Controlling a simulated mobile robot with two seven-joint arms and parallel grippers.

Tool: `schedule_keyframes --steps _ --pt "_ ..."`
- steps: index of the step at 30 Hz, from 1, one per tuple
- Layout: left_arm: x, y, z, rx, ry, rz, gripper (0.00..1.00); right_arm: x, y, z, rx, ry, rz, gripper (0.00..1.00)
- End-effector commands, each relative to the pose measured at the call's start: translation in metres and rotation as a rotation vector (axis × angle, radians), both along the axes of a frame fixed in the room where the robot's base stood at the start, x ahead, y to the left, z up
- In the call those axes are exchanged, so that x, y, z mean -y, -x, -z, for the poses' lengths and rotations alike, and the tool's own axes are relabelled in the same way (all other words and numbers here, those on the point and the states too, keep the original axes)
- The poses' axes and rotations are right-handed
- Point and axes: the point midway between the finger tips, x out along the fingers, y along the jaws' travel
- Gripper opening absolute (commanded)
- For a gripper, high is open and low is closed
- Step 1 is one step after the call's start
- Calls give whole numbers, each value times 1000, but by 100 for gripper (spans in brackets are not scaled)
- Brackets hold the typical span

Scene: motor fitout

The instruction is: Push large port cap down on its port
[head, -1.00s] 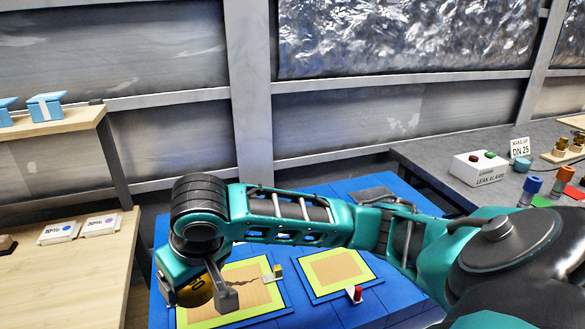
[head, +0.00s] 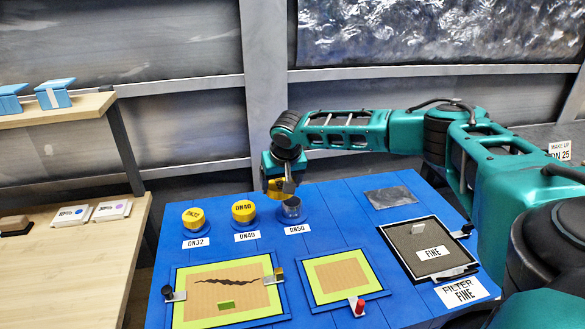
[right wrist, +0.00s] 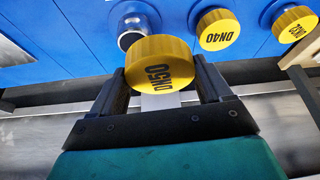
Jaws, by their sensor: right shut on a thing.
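The yellow large port cap, marked DN50 (right wrist: 160,62), is held between the two fingers of my right gripper (right wrist: 165,88). In the head view the right gripper (head: 281,186) is shut on this cap beside and above the bare metal DN50 port (head: 291,208). In the right wrist view the open port (right wrist: 131,32) shows just beyond the cap, and the cap is apart from it. The DN50 label (head: 297,229) lies in front of the port. My left gripper is in neither view.
Yellow caps sit at the DN40 (head: 243,211) and DN32 (head: 193,217) places to the left. In front are two yellow-green framed panels (head: 226,320) (head: 345,293) with small latches. A black filter frame (head: 428,246) lies at the right of the blue table (head: 335,210).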

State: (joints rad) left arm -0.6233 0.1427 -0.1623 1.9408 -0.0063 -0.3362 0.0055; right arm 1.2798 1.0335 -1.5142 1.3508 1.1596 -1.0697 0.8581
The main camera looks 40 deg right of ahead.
Motion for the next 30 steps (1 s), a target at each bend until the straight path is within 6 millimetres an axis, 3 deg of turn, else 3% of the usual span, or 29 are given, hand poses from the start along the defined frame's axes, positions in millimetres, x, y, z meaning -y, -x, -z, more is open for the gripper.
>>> schedule_keyframes --steps 3,7,21,30 --pt "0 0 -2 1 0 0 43 30 -5 -8 2 1 54 50" --pt "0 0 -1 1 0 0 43 44 -7 -10 -1 0 78 50" --pt "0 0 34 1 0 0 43 46 -7 31 -1 -1 80 50" --pt "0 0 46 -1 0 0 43 46 -7 40 -1 0 81 50"
